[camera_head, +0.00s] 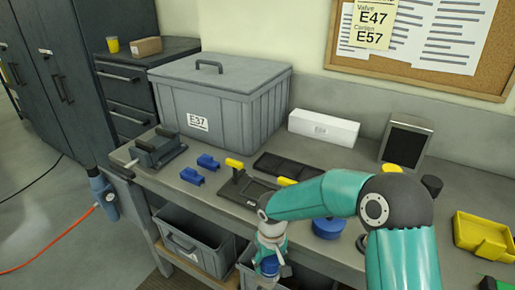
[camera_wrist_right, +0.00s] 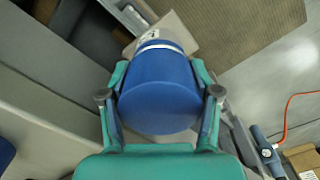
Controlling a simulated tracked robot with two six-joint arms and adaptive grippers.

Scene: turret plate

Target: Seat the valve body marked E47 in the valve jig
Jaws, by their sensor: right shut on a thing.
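My right gripper (camera_head: 271,246) is shut on a blue cylindrical valve body (camera_head: 268,267), held in front of the bench's front edge, above the lower shelf. In the right wrist view the valve body (camera_wrist_right: 160,95) sits between both fingers; it has a white band with a small label that I cannot read. Another blue round part (camera_head: 327,229) stands on the bench, partly behind my right arm. A dark fixture with a yellow-handled clamp (camera_head: 240,187) lies mid-bench; I cannot tell for certain that it is the valve jig. My left gripper is not in view.
A lidded grey bin (camera_head: 225,105) marked E37 stands at the back. A vise (camera_head: 157,150), two blue blocks (camera_head: 192,176), a dark tray (camera_head: 285,166), a white box (camera_head: 323,128) and a yellow bin (camera_head: 482,237) are on the bench. Grey bins (camera_head: 193,243) sit below.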

